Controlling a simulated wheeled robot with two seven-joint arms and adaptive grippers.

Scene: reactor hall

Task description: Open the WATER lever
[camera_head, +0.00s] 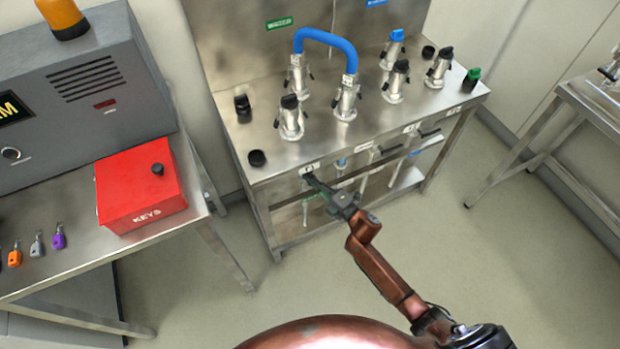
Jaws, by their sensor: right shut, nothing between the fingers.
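A steel bench (268,170) carries valves and pipe stubs. Several levers and pipes sit under its front edge, below small white labels; one lever (425,134) sticks out at the right. The label writing is too small to read, so I cannot tell which lever is WATER. My right gripper (314,182) is shut and empty at the left end of the bench's front edge, close to the leftmost label (309,168). It hides part of the fittings there. I cannot tell whether it touches a lever. My left gripper is not in view.
A blue hose (326,38) arches between two valves on the bench top. Open floor (500,260) lies to the right of my arm.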

